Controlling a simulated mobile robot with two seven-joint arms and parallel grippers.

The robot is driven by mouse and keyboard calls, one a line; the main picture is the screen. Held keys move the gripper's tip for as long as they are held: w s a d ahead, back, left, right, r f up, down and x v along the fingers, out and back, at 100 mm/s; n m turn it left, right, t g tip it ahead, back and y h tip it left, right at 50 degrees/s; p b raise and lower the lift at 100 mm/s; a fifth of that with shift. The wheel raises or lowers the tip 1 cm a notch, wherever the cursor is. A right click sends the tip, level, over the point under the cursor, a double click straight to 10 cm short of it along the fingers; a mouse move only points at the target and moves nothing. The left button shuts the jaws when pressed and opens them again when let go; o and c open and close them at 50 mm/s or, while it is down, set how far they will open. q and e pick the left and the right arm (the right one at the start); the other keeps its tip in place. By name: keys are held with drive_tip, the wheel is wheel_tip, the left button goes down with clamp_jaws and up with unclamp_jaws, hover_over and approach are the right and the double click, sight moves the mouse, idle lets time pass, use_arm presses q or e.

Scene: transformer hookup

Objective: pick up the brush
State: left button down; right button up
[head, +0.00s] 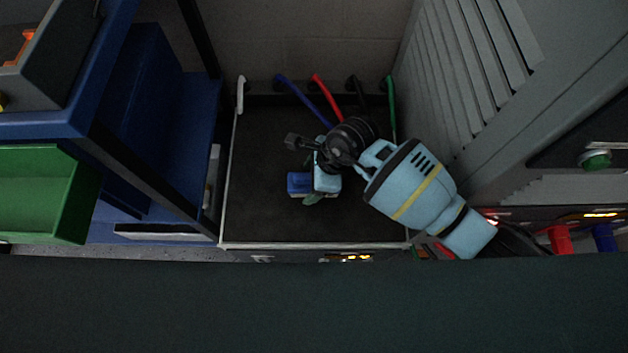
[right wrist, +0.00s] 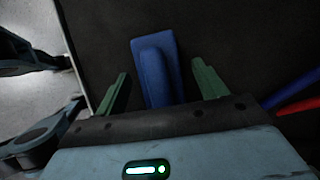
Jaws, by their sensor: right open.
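The brush (head: 299,181) is blue and lies on the dark top of a cabinet (head: 265,215). In the right wrist view the brush (right wrist: 156,66) has a raised blue part along its middle and lies between the green fingers of my right gripper (right wrist: 161,78). Dark gaps show on both sides of it. In the head view my right gripper (head: 311,190) is open over the right part of the brush and hides that part. My left gripper is not in view.
A blue cable (head: 300,98), a red cable (head: 323,95) and a green cable (head: 391,105) stand at the cabinet's back edge. A blue shelf with a green bin (head: 40,195) is at left. A grey louvred housing (head: 470,70) is at right. The cabinet's left top is clear.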

sight(307, 175)
drive_tip(key=shift+f, duration=0.1)
drive_tip(key=c, duration=1.1)
drive_tip(key=shift+r, duration=0.3)
wheel_tip(307, 175, up, 4)
drive_tip(key=shift+w+f+p, duration=0.1)
drive_tip(key=shift+f+p, duration=0.15)
drive_tip(key=shift+p, duration=0.4)
drive_tip(key=s+d+p, duration=0.1)
drive_tip(key=s+d, duration=0.1)
drive_tip(key=s, duration=0.2)
drive_tip(key=s+d+r+p, duration=0.1)
drive_tip(key=s+d, duration=0.2)
drive_tip(key=s, duration=0.2)
drive_tip(key=s+d+p, duration=0.1)
drive_tip(key=s+d, duration=0.1)
drive_tip(key=s, duration=0.3)
drive_tip(key=shift+s+d+r, duration=0.15)
drive_tip(key=shift+d+r, duration=0.1)
drive_tip(key=shift+d, duration=0.1)
